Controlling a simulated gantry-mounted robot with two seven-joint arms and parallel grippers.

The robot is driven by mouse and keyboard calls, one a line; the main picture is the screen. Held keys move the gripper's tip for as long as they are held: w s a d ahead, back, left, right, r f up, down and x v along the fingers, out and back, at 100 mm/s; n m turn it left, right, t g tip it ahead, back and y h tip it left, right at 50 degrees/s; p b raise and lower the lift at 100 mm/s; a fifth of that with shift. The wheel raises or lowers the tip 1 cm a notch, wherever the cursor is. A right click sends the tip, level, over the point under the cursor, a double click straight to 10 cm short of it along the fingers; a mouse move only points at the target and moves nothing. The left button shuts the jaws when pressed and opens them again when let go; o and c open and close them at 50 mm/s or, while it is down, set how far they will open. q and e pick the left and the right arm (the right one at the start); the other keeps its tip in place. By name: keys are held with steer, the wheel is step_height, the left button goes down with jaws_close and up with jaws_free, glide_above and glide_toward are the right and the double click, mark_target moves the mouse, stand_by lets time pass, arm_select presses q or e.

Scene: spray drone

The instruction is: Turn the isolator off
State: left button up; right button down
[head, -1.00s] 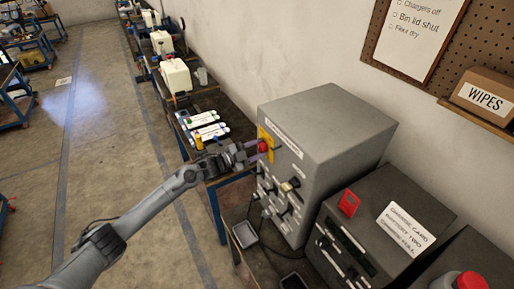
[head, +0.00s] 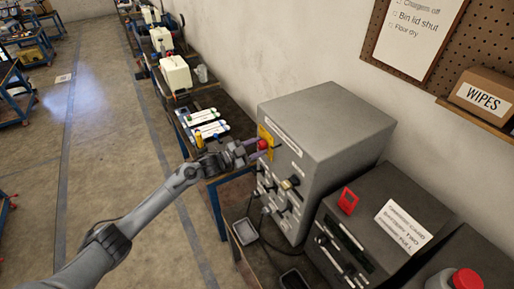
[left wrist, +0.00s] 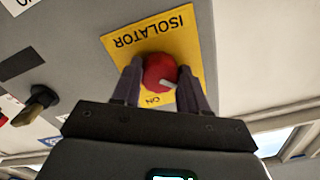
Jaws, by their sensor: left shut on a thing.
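The isolator is a red rotary knob (left wrist: 159,71) with a pale pointer mark, on a yellow plate (left wrist: 184,26) lettered ISOLATOR and ON. In the left wrist view the plate is seen upside down, and the pale mark lies on the knob's lower right, near the ON lettering. In the head view the red knob (head: 262,144) is on the left face of the large grey cabinet (head: 322,125). My left gripper (left wrist: 160,90) is shut on the knob, one finger at each side; it also shows in the head view (head: 254,150). My right gripper is not in view.
Below the isolator, the cabinet face has a black-and-brass switch (head: 289,184) and several sockets. A dark grey charger unit (head: 375,225) with a red tag (head: 348,201) stands beside it. A bench with white-and-blue items (head: 208,130) lies beyond.

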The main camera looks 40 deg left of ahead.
arm_select(q)
steer(key=o, duration=1.1)
steer(key=shift+c, duration=0.2)
steer(key=b+v, duration=0.1)
steer(key=v, duration=0.9)
steer(key=shift+s+a+b, duration=0.15)
steer(key=shift+s+b, duration=0.15)
steer(key=shift+s, duration=0.1)
